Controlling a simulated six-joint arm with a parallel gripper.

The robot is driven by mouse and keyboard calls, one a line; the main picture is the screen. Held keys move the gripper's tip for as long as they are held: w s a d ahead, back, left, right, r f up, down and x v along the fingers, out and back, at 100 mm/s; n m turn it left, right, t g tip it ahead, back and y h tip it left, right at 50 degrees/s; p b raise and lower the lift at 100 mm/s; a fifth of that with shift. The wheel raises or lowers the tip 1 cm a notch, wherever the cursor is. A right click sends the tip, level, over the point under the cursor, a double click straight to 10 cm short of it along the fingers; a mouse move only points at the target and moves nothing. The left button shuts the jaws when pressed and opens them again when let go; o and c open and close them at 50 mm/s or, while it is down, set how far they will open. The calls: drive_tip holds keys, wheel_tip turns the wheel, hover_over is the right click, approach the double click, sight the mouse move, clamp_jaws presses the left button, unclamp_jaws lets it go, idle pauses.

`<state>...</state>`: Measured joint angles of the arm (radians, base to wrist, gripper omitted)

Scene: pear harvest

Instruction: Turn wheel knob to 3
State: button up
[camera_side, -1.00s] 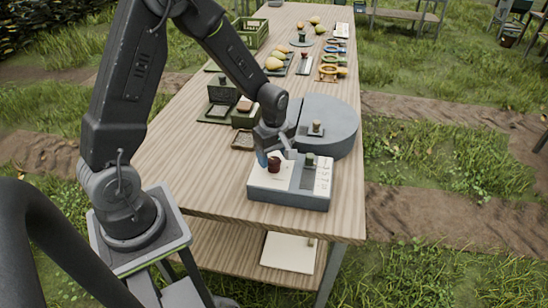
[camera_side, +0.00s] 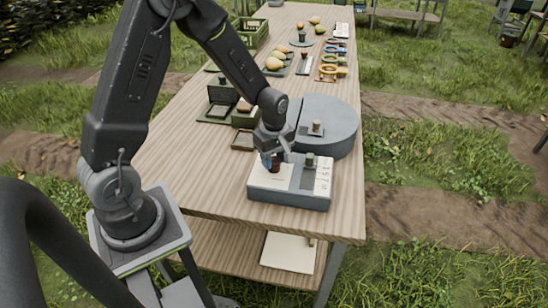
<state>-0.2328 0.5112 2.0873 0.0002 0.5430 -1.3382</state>
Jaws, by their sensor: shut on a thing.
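The control box (camera_side: 290,199) is grey with a pale top and sits near the front right end of the wooden table. A dark red knob (camera_side: 275,164) stands on the left part of its top. My gripper (camera_side: 272,160) points down from above and is shut on this knob, its fingers partly hiding it. A white panel (camera_side: 324,178) at the box's right side bears printed marks, too small to read surely. The red knob's setting cannot be read.
A round grey drum (camera_side: 335,125) stands just behind the box. Small green boxes (camera_side: 222,101) and a brown tray (camera_side: 243,140) lie to the left. Pears (camera_side: 275,64) and a green crate (camera_side: 252,31) are farther back. The table's front left is clear.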

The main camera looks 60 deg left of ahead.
drive_tip(key=shift+m, duration=0.3)
drive_tip(key=m, duration=2)
drive_tip(key=shift+m, duration=0.3)
drive_tip(key=m, duration=0.5)
drive_tip(key=shift+m, duration=0.3)
drive_tip(key=o, duration=0.9)
